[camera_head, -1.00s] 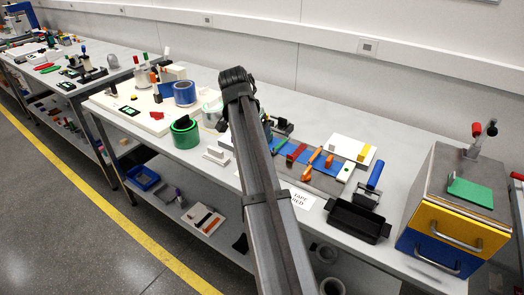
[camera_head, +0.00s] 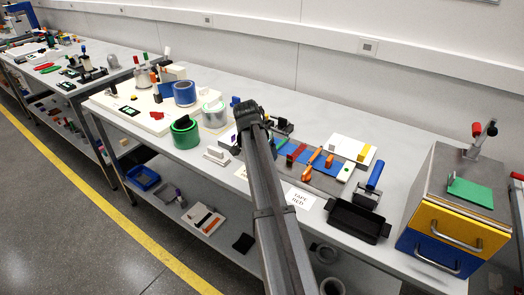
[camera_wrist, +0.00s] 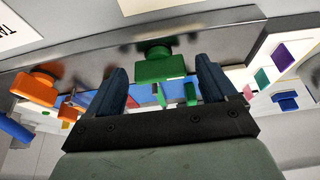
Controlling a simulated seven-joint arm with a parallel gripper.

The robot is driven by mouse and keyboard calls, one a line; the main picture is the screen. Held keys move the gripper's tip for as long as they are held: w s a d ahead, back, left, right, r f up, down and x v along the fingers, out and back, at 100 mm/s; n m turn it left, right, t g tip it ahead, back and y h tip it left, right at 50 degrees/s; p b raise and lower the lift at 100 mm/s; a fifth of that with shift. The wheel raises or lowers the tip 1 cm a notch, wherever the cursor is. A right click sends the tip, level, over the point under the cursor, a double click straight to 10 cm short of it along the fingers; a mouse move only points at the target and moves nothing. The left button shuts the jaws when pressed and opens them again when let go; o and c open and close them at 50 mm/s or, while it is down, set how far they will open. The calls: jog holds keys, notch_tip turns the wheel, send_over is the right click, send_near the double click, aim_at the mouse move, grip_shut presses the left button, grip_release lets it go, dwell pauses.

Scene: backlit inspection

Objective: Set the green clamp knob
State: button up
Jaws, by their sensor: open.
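The green clamp knob (camera_wrist: 160,66) shows in the wrist view, in the upper middle, on a grey metal strip. It has a wide green block with a narrower cap on its far side. My gripper (camera_wrist: 159,78) is open, with one dark blue finger to the left and one to the right of the knob. The knob appears centred between the fingertips, and I see no contact. In the head view my gripper (camera_head: 283,128) is over the left part of the clamp fixture (camera_head: 326,184), and my arm hides the green knob there.
An orange knob (camera_wrist: 36,86) stands on the same strip, left in the wrist view. In the head view a green tape roll (camera_head: 185,132) and a grey roll (camera_head: 214,114) stand left of my arm. A black tray (camera_head: 357,222) and a drawer box (camera_head: 440,240) are right.

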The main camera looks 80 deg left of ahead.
jog(key=c, duration=1.1)
jog(key=shift+o, duration=0.2)
jog(key=shift+n, duration=0.3)
jog(key=n+g, duration=0.1)
jog(key=n, duration=0.2)
jog(key=shift+w+d+y, duration=0.1)
jog(key=shift+y, duration=0.3)
jog(key=n+g, duration=0.2)
jog(key=n, duration=0.3)
jog(key=shift+w, duration=0.15)
jog(key=n+g, duration=0.1)
jog(key=n, duration=0.3)
jog(key=shift+w+g, duration=0.1)
jog(key=shift+g, duration=0.3)
jog(key=n, duration=0.1)
jog(key=n+g, duration=0.1)
jog(key=n, duration=0.3)
jog(key=shift+a+g+h, duration=0.25)
jog(key=shift+g+h, duration=0.05)
jog(key=shift+n, duration=0.3)
